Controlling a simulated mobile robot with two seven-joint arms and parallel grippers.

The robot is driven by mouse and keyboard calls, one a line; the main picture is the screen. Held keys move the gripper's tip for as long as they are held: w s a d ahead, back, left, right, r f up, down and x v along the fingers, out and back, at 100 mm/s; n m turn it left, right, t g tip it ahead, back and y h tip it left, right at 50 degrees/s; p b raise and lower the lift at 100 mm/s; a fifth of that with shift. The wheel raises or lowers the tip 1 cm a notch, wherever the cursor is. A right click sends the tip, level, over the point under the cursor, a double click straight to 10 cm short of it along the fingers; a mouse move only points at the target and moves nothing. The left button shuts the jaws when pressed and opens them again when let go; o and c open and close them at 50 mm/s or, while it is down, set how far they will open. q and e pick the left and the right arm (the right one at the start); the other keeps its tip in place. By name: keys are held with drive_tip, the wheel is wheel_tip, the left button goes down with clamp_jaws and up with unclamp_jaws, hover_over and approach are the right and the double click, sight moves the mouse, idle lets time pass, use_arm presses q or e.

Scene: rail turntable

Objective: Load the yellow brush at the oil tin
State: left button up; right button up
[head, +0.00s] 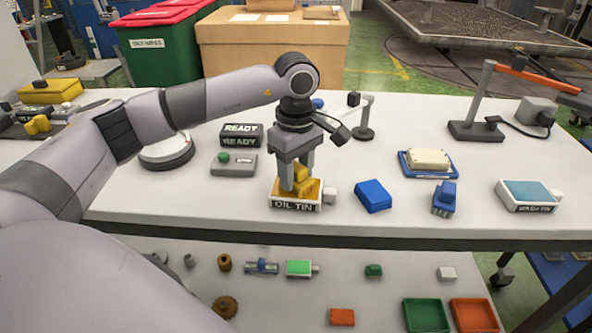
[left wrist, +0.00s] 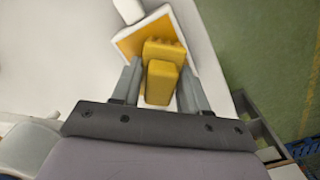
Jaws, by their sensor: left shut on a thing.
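The oil tin (head: 284,206) is a shallow white tray with an amber inside and a label on its front. It stands near the front edge of the table, and its amber inside also shows in the left wrist view (left wrist: 131,42). My left gripper (head: 297,186) points down over the tin, shut on the yellow brush (head: 303,184). In the left wrist view the brush (left wrist: 161,82) sits between both fingers (left wrist: 160,88), its far end over the amber inside. I cannot tell whether its bristles touch the oil. My right gripper is not in view.
Right of the tin lie a blue block (head: 374,195), a blue brush (head: 444,198), a sponge on a blue tray (head: 428,161) and a wash tin (head: 527,195). A READY sign (head: 241,135) and a green-button box (head: 234,164) stand to the left.

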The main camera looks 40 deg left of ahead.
sight(296, 166)
use_arm(q)
drive_tip(key=shift+r+p, duration=2.4)
drive_tip(key=shift+r, duration=1.1)
